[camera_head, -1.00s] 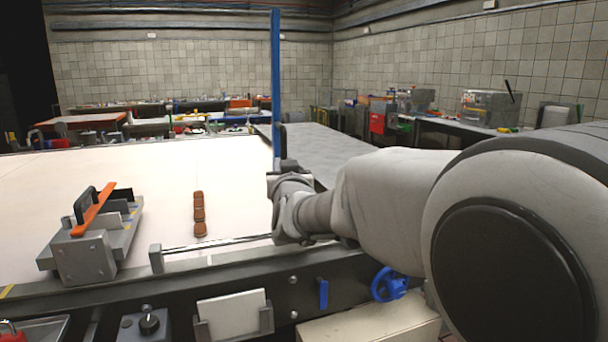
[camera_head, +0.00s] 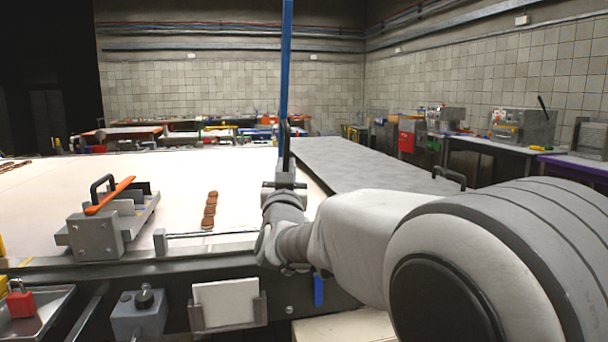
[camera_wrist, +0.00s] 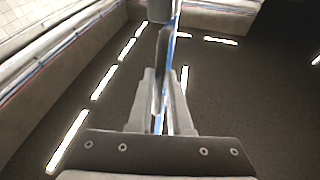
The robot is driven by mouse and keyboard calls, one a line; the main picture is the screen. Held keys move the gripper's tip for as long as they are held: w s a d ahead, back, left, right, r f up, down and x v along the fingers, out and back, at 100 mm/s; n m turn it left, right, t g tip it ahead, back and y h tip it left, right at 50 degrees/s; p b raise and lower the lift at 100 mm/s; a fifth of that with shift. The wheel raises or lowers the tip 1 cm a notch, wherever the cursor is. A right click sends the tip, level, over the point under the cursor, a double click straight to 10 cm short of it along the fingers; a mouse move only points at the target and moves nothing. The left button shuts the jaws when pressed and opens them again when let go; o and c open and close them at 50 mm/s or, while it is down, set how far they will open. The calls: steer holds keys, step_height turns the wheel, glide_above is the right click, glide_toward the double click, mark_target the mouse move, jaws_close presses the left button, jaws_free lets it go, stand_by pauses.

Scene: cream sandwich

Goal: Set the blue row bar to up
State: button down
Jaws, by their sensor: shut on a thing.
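The blue row bar (camera_head: 287,60) stands upright in the head view, rising past the top of the picture behind the right edge of the pale table. It also shows in the wrist view as a thin blue strip (camera_wrist: 174,38). My gripper (camera_head: 284,162) is at the bar's lower part, shut on its dark handle. In the wrist view the handle (camera_wrist: 162,68) rises between the two fingers (camera_wrist: 160,95). The exact contact and the foot of the bar are hidden by my gripper.
The pale table (camera_head: 120,185) bears a grey fixture with an orange lever (camera_head: 110,196) and a short row of brown biscuits (camera_head: 210,210). A grey belt (camera_head: 370,172) lies to the right. A red padlock (camera_head: 20,300) is at the lower left.

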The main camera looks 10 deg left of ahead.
steer(key=shift+s+d+f+t+b, duration=0.2)
steer(key=shift+s+f+t+b, duration=0.1)
steer(key=shift+b, duration=0.25)
steer(key=shift+s+f+b, duration=0.1)
steer(key=shift+f+b, duration=0.05)
steer(key=shift+b, duration=0.15)
steer(key=c, duration=0.8)
jaws_free()
steer(key=shift+s, duration=0.1)
steer(key=shift+c, duration=0.2)
steer(key=p+v, duration=0.1)
steer(key=v, duration=1.6)
steer(key=shift+s+f+p, duration=0.15)
steer(key=shift+p, duration=0.25)
